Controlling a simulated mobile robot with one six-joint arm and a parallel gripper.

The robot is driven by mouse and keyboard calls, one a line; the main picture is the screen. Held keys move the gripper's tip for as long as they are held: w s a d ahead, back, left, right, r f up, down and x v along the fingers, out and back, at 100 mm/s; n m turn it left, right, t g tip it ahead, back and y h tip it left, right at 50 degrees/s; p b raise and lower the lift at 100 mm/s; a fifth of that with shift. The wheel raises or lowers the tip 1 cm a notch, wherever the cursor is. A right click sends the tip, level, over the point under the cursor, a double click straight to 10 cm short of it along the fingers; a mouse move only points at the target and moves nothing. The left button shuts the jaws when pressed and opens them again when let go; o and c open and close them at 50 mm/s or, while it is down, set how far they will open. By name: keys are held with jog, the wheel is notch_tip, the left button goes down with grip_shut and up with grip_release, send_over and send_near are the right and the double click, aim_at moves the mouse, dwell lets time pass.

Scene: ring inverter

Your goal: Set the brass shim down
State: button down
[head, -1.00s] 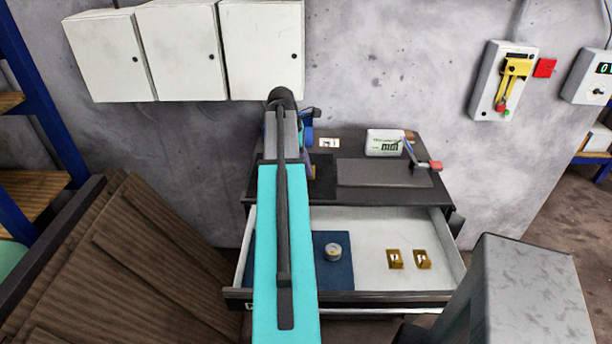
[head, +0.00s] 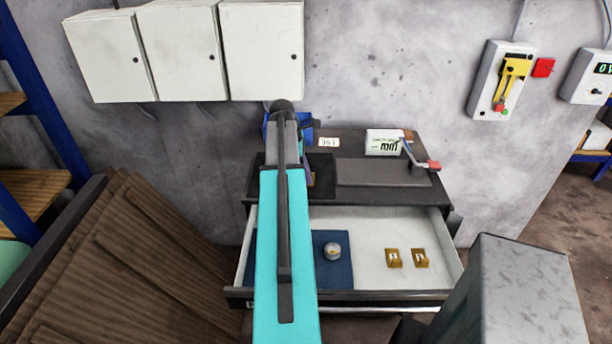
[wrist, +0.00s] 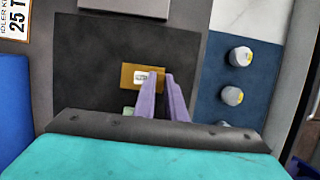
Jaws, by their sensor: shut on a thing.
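The brass shim (wrist: 130,75) is a small gold plate with a white label. In the wrist view it is at the tips of my gripper (wrist: 160,80), whose purple fingers are shut on it. It is over the black mat (wrist: 85,70) on the bench top; I cannot tell whether it touches the mat. In the head view my arm hides most of the gripper, and a bit of brass shows beside the arm over the black mat (head: 322,162).
Below the bench top, an open drawer (head: 395,212) holds a blue mat (head: 335,275), a round capped part (head: 333,251) and two brass pieces (head: 393,258) (head: 420,258). A grey plate (head: 382,173) and a hand crank (head: 420,160) are right of the black mat.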

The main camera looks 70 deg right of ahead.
jog(key=c, duration=1.8)
grip_release()
jog(key=shift+f, duration=0.1)
jog(key=shift+r, duration=0.2)
jog(key=shift+b+v, duration=1.35)
jog(key=shift+v, duration=4.6)
